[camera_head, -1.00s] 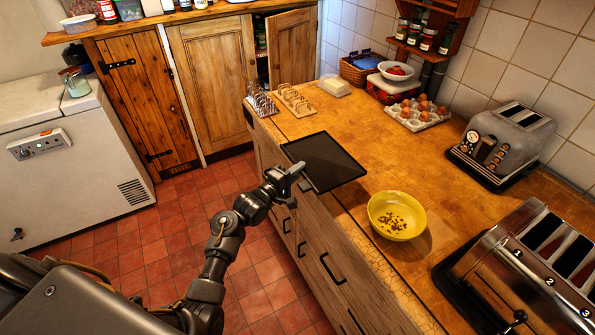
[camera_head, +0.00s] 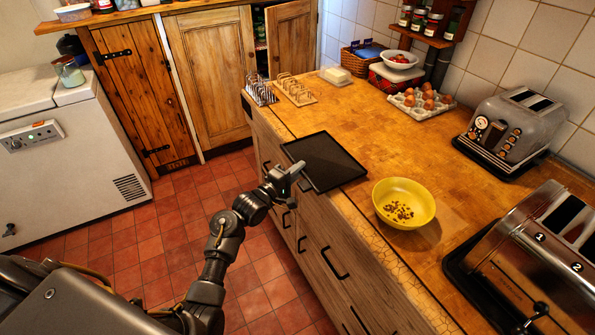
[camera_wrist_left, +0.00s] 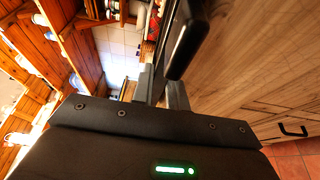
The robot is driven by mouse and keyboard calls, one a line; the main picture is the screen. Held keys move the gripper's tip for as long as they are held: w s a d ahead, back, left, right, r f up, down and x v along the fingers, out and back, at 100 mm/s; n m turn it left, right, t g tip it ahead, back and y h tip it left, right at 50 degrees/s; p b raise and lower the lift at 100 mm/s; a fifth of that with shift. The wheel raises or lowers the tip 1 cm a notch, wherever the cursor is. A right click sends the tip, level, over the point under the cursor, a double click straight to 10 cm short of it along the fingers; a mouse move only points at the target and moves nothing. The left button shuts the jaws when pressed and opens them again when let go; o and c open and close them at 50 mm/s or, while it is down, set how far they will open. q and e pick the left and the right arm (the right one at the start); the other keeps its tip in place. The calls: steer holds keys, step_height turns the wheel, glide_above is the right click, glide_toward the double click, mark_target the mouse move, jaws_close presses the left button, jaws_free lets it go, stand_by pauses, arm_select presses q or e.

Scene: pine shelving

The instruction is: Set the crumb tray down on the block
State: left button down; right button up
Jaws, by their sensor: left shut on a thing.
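The crumb tray (camera_head: 325,161) is a thin, flat, black tray with a low rim, at the left edge of the wooden block top (camera_head: 385,140). My left gripper (camera_head: 296,173) is shut on its near-left edge, beside the counter front. In the left wrist view the tray (camera_wrist_left: 188,38) shows edge-on as a dark bar between the fingers (camera_wrist_left: 160,88). The tray looks roughly level and overlaps the block's edge in the head view. I cannot tell whether it touches the wood. My right gripper is out of view.
A yellow bowl (camera_head: 404,204) stands right of the tray. Toast racks (camera_head: 294,90) and an egg carton (camera_head: 422,104) stand farther back. Two toasters, one grey (camera_head: 510,130) and one chrome (camera_head: 530,260), stand at right. Wood between tray and eggs is clear.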

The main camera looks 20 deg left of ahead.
arm_select(q)
steer(key=shift+f, duration=0.55)
steer(key=c, duration=1.3)
jaws_free()
steer(key=b+v, duration=0.1)
steer(key=v, duration=0.9)
steer(key=shift+s+a, duration=0.2)
steer(key=shift+s, duration=0.15)
